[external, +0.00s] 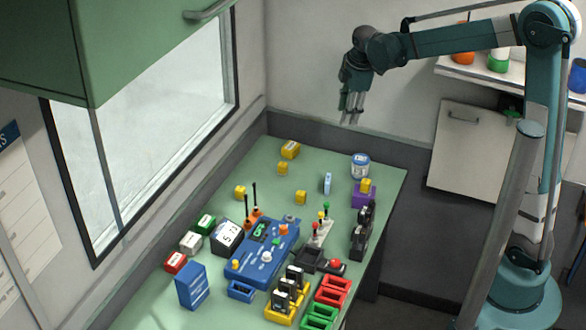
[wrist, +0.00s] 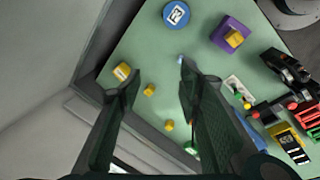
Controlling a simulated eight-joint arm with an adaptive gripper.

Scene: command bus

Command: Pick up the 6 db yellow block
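Several yellow blocks are on the green table; no 6 dB marking is legible. A larger yellow block with a pale label (external: 290,150) lies at the far end and shows beside the left finger in the wrist view (wrist: 122,71). Another yellow block (external: 366,185) sits on a purple block (external: 362,196). My gripper (external: 351,116) is empty, high above the table's far end. In the wrist view its fingers (wrist: 157,85) are spread apart.
A round blue-and-white container (external: 361,165) stands at the far right, with an upright light-blue piece (external: 327,183) near it. A blue device (external: 262,248), a black-and-white box (external: 227,237) and red and green trays (external: 333,291) crowd the near half. A wall and window border the left.

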